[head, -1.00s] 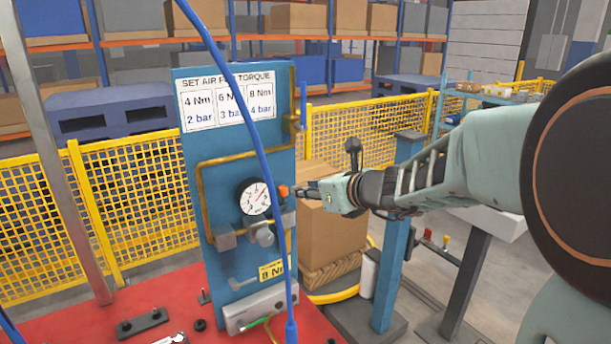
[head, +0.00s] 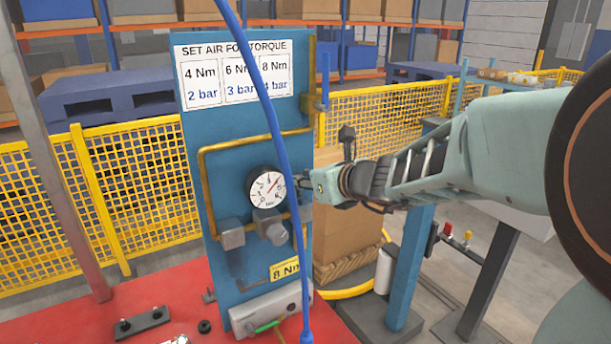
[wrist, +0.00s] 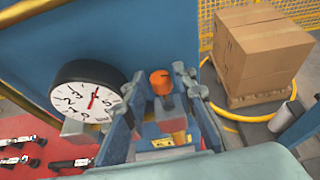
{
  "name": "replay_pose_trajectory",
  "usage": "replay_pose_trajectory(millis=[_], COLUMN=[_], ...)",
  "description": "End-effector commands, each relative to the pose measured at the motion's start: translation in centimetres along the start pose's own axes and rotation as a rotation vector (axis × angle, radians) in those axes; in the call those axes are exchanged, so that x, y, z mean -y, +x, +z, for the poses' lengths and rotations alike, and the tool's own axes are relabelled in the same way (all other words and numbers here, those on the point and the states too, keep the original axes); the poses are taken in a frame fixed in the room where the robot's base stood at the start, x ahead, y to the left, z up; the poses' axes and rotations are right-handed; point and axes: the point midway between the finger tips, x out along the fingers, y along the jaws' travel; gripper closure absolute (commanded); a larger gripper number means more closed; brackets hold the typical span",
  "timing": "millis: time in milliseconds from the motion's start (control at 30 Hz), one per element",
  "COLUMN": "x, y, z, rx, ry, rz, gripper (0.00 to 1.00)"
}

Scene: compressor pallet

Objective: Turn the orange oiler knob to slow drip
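The orange oiler knob (wrist: 160,82) shows in the wrist view, on top of the oiler beside the gauge. My gripper (wrist: 163,88) is open, with one finger on each side of the knob. Gaps show between the knob and both fingers, and I cannot tell how deep the fingers reach. In the head view my gripper (head: 302,184) is at the right edge of the blue panel (head: 235,140), just right of the gauge (head: 266,188), and the knob is hidden. The gauge also shows in the wrist view (wrist: 88,97), left of the fingers.
A blue hose (head: 268,110) hangs in front of the panel. Brass pipe (head: 202,185) runs around the gauge. A cardboard box (head: 345,240) on a small pallet stands behind the panel at right. A red table (head: 140,300) lies below, and yellow mesh fencing (head: 150,190) stands behind.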

Motion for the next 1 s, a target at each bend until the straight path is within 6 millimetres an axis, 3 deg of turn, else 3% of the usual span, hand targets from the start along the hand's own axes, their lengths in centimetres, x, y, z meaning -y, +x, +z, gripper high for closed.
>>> replay_pose_trajectory(millis=[367,633,1000], x=[-0.18,-0.16,0.13], y=[0.05,0.06,0.05], z=[-0.13,-0.14,0.18], rx=[0.0,0.0,0.003], ry=[-0.001,-0.001,-0.038], rz=[0.0,-0.001,0.087], gripper=[0.75,1.0,1.0])
